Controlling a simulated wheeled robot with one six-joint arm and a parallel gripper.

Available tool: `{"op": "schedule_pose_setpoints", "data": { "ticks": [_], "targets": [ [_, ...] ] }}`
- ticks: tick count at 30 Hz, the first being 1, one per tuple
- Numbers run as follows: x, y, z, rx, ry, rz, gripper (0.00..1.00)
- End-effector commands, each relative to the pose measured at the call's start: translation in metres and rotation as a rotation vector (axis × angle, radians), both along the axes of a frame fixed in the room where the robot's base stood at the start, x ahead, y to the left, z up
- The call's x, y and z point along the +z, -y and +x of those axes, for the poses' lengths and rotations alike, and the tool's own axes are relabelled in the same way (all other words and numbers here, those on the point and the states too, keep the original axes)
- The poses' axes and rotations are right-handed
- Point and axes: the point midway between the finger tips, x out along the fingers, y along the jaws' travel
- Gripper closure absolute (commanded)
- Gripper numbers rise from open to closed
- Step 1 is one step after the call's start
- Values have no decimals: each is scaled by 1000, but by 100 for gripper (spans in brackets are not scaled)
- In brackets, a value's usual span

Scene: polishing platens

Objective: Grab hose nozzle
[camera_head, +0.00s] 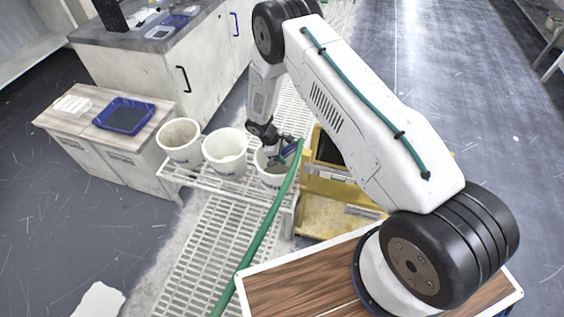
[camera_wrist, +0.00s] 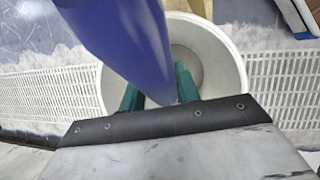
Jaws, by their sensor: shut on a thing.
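The hose nozzle (camera_wrist: 125,35) is a blue tapered piece that fills the upper middle of the wrist view. My gripper (camera_wrist: 160,92) has its green fingers on either side of the nozzle's narrow end and is shut on it. In the head view my gripper (camera_head: 284,154) is over the rightmost white bucket, and only a small bit of blue shows there. The green hose (camera_head: 262,227) runs from beside the gripper down to the lower left. The nozzle hides part of the fingers and of the bucket (camera_wrist: 222,58) below.
Two more white buckets (camera_head: 180,146) (camera_head: 225,162) stand left of it on a white slatted rack (camera_head: 222,184). A yellow cart (camera_head: 325,215) is close on the right. A low cabinet with a blue tray (camera_head: 124,116) is at left. Floor at far right is open.

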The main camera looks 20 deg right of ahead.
Motion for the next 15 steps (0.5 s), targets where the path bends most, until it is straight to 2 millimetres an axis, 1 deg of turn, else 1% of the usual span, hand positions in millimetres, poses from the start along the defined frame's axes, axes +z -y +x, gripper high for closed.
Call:
{"op": "schedule_pose_setpoints", "data": {
  "ticks": [1,3,15],
  "targets": [
    [5,0,0,-1,1,-1,97],
    [8,0,0,0,1,0,97],
    [11,0,0,0,0,0,97]
  ]
}}
